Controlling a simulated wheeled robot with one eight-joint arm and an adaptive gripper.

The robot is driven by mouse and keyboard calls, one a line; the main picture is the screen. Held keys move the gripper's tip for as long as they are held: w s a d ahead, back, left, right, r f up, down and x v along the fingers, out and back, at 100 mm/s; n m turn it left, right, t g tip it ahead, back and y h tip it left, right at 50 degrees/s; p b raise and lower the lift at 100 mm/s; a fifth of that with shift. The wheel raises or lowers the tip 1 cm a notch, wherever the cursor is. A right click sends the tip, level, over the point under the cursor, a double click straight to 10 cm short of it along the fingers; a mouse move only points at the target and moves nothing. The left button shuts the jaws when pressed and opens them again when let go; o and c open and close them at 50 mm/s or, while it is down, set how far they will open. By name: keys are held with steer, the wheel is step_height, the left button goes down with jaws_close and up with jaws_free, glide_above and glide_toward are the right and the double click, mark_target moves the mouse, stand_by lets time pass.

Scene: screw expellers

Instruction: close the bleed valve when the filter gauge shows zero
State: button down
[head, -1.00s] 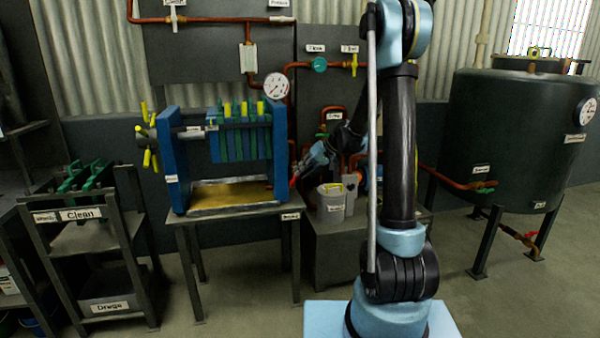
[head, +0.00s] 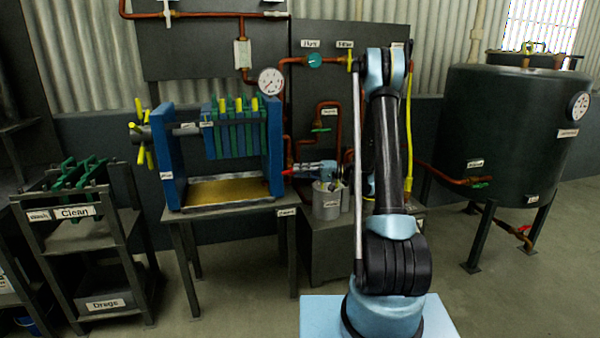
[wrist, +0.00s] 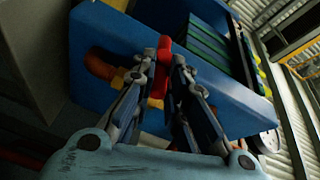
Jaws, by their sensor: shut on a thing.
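The bleed valve's red handle (wrist: 165,48) stands between my fingertips in the wrist view, with brass fittings and copper pipe beside it, against the blue end plate (wrist: 215,85). My gripper (wrist: 160,75) is shut on this handle; the fingers hide part of it. In the head view my gripper (head: 297,171) reaches from the right to the press's right end, where the small red handle (head: 287,172) shows. The filter gauge (head: 271,82) is a round white dial above the press's right end; its needle is too small to read surely.
The blue filter press (head: 275,145) stands on a dark table (head: 240,212). A grey container (head: 326,205) sits just below my gripper. Copper pipes and a green valve (head: 320,128) are behind. A dark tank (head: 500,130) stands at right and a rack (head: 75,235) at left.

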steer(key=shift+f+y, duration=0.3)
steer(key=shift+y, duration=0.1)
steer(key=shift+m, duration=0.3)
steer(key=c, duration=1.6)
jaws_free()
steer(key=shift+d, duration=0.1)
steer(key=d, duration=0.4)
steer(key=d+f, duration=0.1)
steer(key=d, duration=0.2)
steer(key=s+d, duration=0.1)
steer(key=d, duration=0.3)
steer(key=shift+d+f, duration=0.25)
steer(key=shift+d, duration=0.1)
steer(key=shift+a+r, duration=0.1)
